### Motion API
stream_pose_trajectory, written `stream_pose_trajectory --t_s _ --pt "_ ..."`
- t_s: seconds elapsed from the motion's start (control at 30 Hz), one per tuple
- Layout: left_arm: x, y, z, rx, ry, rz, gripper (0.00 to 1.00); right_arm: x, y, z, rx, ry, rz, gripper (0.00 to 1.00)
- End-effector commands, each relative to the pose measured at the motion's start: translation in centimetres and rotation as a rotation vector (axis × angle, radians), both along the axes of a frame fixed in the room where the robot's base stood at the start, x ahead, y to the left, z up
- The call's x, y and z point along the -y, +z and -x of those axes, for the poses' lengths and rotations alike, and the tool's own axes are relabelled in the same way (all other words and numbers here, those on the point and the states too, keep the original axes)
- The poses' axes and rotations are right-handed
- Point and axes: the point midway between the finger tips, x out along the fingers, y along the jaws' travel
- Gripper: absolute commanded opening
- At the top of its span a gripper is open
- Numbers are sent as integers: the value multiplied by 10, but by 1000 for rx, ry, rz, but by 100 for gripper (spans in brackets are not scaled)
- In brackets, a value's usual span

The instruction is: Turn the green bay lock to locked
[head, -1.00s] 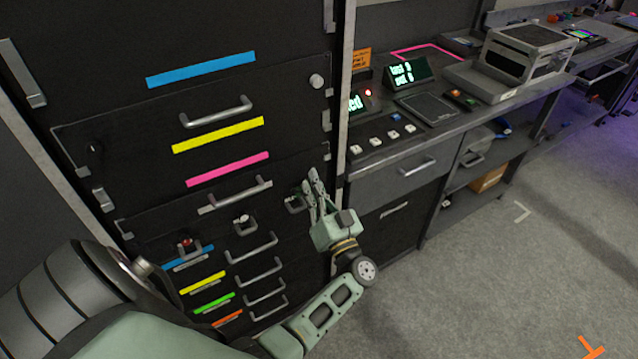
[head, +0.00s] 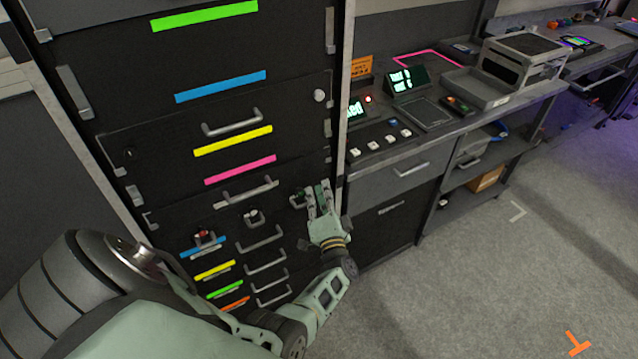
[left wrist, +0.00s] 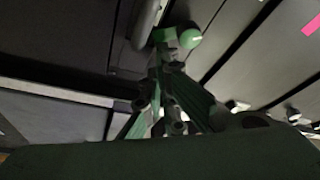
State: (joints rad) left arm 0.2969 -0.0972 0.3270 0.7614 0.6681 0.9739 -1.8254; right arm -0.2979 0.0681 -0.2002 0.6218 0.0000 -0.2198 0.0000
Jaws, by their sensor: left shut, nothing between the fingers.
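The green bay lock (head: 298,200) is a small dark fitting with a green part, on the black cabinet front, at the right end of a row with a white-knobbed and a red-knobbed fitting. My left gripper (head: 319,190) is just to its right in the head view, fingers pointing up, shut and empty. In the left wrist view a round green knob (left wrist: 190,38), which looks like the lock's, shows right beside the fingertips (left wrist: 165,45). I cannot tell whether they touch. The lock's exact turn position is too small to read. My right gripper is not in view.
The white-knobbed fitting (head: 251,217) and red-knobbed fitting (head: 204,236) sit left of the lock. Several drawer handles (head: 266,263) stick out below. A grey workbench (head: 400,168) stands to the right.

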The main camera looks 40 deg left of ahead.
Motion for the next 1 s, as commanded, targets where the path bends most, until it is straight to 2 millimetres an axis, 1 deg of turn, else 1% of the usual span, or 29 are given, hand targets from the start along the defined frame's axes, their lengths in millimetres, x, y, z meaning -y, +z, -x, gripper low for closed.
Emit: stream_pose_trajectory --t_s 0.03,0.2,0.4,0.7,1.0 --pt "0 2 1 -43 1 -15 0 1 10 -1 1 0 1 0" --pt "-1 -6 3 -182 0 -72 0 5 23 0 0 2 6 0" --pt "-2 -14 6 -316 1 -129 0 10 35 0 0 4 13 0" --pt "-3 -21 9 -439 0 -181 0 12 45 2 -4 5 15 0" --pt "-4 -23 10 -487 0 -203 0 12 48 4 -5 4 15 0"
